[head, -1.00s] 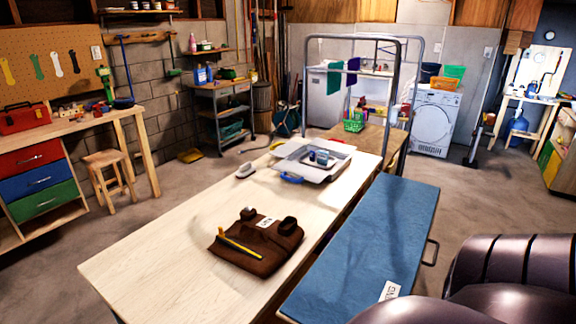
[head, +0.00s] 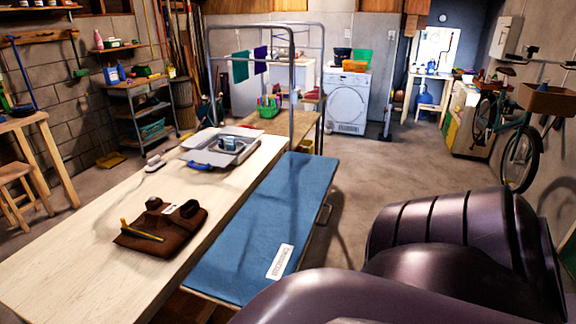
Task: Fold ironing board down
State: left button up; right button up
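The ironing board (head: 272,222) is a long blue padded board with a white label near its front end. It lies flat along the right side of the wooden table, at about the table's height or slightly lower. A dark handle (head: 324,214) sticks out from its right edge. A metal frame (head: 293,90) stands at its far end. My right arm fills the lower right of the head view, close to the board's front end. Neither gripper is in view, and the board's underside and supports are hidden.
The wooden table (head: 70,262) holds a brown tool belt (head: 162,226), a grey tray (head: 222,148) and an iron (head: 154,163). A washer (head: 345,98) stands at the back, and a bicycle (head: 515,140) at the right. The floor right of the board is clear.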

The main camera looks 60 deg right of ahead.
aim_at(266, 242)
jog(key=k+z, duration=0.15)
jog(key=z, duration=1)
jog(key=j+z, duration=0.1)
jog(key=z, duration=0.65)
jog(key=j+z, duration=0.15)
jog(key=z, duration=0.25)
jog(key=i+j, duration=0.15)
jog(key=j, duration=0.2)
jog(key=i+j, duration=0.15)
jog(key=j, duration=0.2)
jog(key=i+l+u, duration=0.2)
jog(key=l, duration=0.2)
jog(key=l+u, duration=0.2)
jog(key=l, duration=0.15)
jog(key=k, duration=0.05)
